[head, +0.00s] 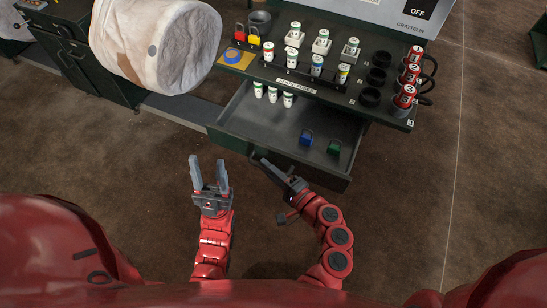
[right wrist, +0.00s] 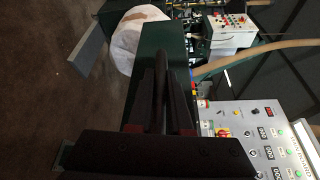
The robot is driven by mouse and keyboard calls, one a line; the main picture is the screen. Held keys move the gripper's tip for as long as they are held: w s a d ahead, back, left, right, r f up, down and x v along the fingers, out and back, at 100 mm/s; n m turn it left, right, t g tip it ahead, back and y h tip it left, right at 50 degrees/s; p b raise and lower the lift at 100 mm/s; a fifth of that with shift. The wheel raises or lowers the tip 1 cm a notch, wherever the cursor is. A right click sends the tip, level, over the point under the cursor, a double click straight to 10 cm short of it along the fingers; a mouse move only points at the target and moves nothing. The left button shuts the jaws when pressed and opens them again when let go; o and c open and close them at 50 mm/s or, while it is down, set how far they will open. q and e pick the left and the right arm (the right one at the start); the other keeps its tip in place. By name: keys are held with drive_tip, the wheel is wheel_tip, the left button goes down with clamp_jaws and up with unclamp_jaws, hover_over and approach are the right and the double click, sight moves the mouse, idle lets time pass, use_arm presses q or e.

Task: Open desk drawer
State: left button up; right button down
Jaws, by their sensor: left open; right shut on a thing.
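The desk drawer (head: 260,112) is pulled out from under the dark green desk (head: 345,98) in the head view. My right gripper (head: 261,161) is at the drawer's front edge. In the right wrist view my right gripper (right wrist: 165,95) is shut on the dark drawer handle (right wrist: 160,68). The fingers hide part of the handle. My left gripper (head: 208,160) is open and empty, left of the right one and in front of the drawer, with its fingers pointing forward.
A large white bulk bag (head: 155,45) hangs at the upper left. A control panel (right wrist: 265,140) shows in the right wrist view. The brown floor (head: 420,190) right of the drawer is clear.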

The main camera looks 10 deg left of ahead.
drive_tip(key=shift+s+a, duration=0.1)
drive_tip(key=shift+s, duration=0.15)
drive_tip(key=c, duration=0.8)
unclamp_jaws()
drive_tip(key=shift+c, duration=0.2)
drive_tip(key=b+v, duration=0.8)
drive_tip(key=v, duration=0.9)
drive_tip(key=shift+b, duration=0.3)
drive_tip(key=shift+s, duration=0.1)
